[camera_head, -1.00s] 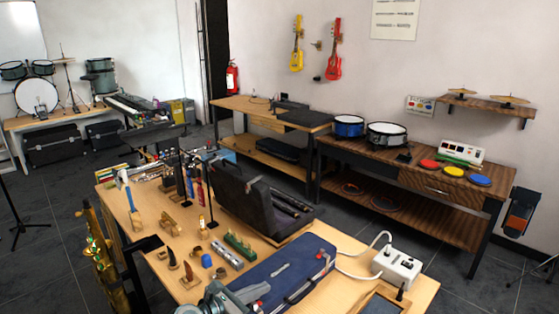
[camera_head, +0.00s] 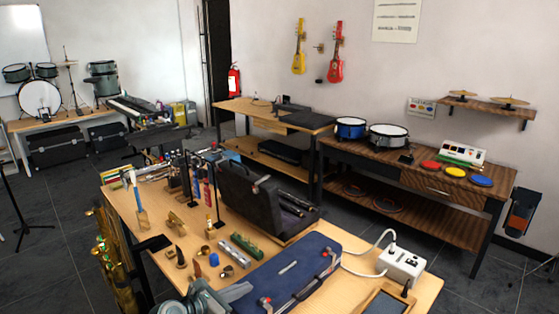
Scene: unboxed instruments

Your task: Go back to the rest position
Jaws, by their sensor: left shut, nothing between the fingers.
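My left gripper (camera_head: 238,291) shows at the bottom edge, left of centre, with my grey arm behind it. It is shut and empty, over the near left end of a long dark blue case (camera_head: 299,268) on the wooden workbench (camera_head: 345,243). I cannot tell whether it touches the case. Its fingertips are small and hard to make out against the case. My right gripper is not in view.
An open black case (camera_head: 247,199), a green block (camera_head: 246,246), thin upright stands and small parts crowd the workbench. A white power strip (camera_head: 404,265) with a looping cable sits at right. A brass saxophone (camera_head: 108,245) stands left of the bench.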

